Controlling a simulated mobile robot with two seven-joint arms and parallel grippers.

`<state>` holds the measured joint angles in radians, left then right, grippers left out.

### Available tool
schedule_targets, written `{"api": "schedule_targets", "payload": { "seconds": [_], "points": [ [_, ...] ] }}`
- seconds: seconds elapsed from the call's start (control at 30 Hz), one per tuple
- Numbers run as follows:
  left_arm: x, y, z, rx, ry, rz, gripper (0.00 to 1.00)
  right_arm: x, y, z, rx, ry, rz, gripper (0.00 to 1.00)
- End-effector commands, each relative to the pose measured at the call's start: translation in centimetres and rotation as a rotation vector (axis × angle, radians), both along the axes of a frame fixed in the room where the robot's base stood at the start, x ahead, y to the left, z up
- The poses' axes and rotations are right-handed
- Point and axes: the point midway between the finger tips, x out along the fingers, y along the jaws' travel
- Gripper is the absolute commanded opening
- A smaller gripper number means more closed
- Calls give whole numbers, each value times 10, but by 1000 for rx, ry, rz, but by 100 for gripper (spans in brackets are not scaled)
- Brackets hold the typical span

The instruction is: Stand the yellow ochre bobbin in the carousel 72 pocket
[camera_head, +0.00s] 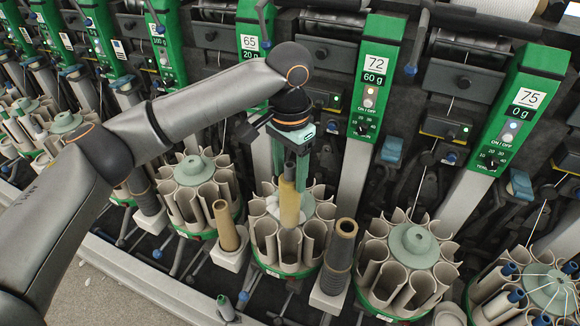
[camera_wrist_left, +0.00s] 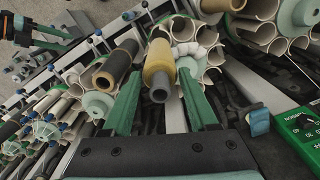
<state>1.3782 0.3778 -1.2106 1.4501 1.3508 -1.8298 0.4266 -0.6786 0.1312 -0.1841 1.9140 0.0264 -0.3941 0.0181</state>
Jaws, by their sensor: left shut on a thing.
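The yellow ochre bobbin (camera_head: 289,208) is upright between the fingers of my left gripper (camera_head: 290,180). In the left wrist view the bobbin (camera_wrist_left: 159,62) shows its grey tip between the two green fingers of the left gripper (camera_wrist_left: 160,76). The gripper is shut on its upper part. The bobbin is over the front pockets of a beige carousel (camera_head: 292,262) with a green base. I cannot tell whether its lower end is inside a pocket. The 72 sign (camera_head: 375,62) is on a green head, up and right of the gripper.
A brown bobbin (camera_head: 226,228) stands in front left of the carousel, and a dark one with a tan top (camera_head: 341,250) front right. Another carousel (camera_head: 408,262) is to the right, and one (camera_head: 198,188) to the left. Grey slanted bars stand between stations.

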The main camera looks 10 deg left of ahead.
Motion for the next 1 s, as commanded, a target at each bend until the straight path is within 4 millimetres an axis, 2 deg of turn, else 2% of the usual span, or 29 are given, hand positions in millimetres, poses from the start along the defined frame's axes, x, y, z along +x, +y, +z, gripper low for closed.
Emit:
{"api": "schedule_targets", "payload": {
  "seconds": [0.5,1.0],
  "points": [
    [0,0,-31,0,1,0,15,0,0,0,0,-1,0,50],
    [0,0,-35,-1,0,0,15,0,0,0,0,0,0,50]
  ]
}}
